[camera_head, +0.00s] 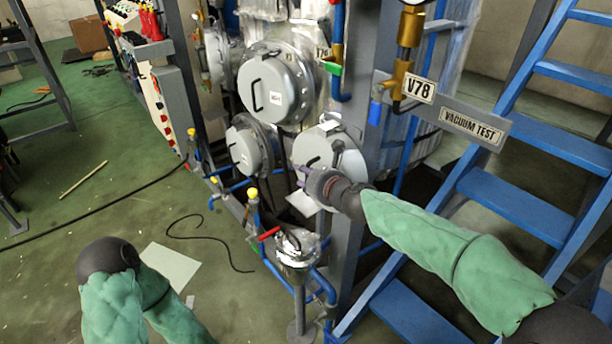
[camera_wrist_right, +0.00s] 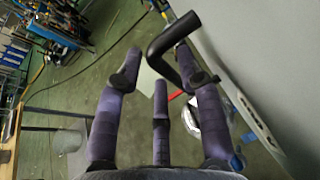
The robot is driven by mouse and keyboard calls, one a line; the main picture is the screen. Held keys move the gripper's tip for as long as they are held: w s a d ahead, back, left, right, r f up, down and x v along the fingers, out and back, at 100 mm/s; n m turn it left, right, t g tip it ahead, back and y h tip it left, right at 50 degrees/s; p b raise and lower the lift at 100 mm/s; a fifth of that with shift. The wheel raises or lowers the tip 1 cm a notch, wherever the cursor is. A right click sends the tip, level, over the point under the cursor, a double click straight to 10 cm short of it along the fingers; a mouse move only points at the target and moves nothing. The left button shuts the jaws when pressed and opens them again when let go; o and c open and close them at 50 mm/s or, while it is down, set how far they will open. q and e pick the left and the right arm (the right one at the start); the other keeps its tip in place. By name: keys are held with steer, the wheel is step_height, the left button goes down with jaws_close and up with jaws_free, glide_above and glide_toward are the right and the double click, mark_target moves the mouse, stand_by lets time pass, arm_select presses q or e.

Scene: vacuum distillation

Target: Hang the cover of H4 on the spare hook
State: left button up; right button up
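Several round grey covers with black handles are on the equipment in the head view: an upper one (camera_head: 262,92), a lower left one (camera_head: 243,150) and a lower right one (camera_head: 347,158). I cannot read which is H4. My right gripper (camera_head: 306,174) is in front of the lower right cover, hiding part of it. In the right wrist view its purple fingers are spread apart, with a bent black handle (camera_wrist_right: 160,52) close to the right finger and not gripped. A grey surface (camera_wrist_right: 262,50) fills that view's right side. I cannot make out the spare hook. My left gripper is out of view.
Blue stairs (camera_head: 515,205) stand right of the equipment. A grey post with a V78 plate (camera_head: 419,89) and a VACUUM TEST sign (camera_head: 470,125) is close by. Blue pipes and a metal vessel (camera_head: 297,250) are below my gripper. Green floor is open at left, with a black cable.

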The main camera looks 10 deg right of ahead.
steer(key=v, duration=1.2)
steer(key=s+d+f+n+g+h+p, duration=0.1)
steer(key=s+f+n+g+p, duration=0.15)
steer(key=f+n, duration=0.8)
steer(key=s+d+f+n+g+h+p, duration=0.15)
steer(key=f+n+g, duration=0.25)
steer(key=f, duration=1.4)
steer(key=s+a+f+n+g+p, duration=0.3)
steer(key=s+f+n, duration=1.1)
steer(key=s, duration=0.5)
step_height(320, 180, down, 2)
steer(key=shift+s+a+f+g+y, duration=0.25)
steer(key=shift+a+g+y, duration=0.25)
steer(key=shift+g, duration=0.75)
steer(key=shift+w, duration=0.1)
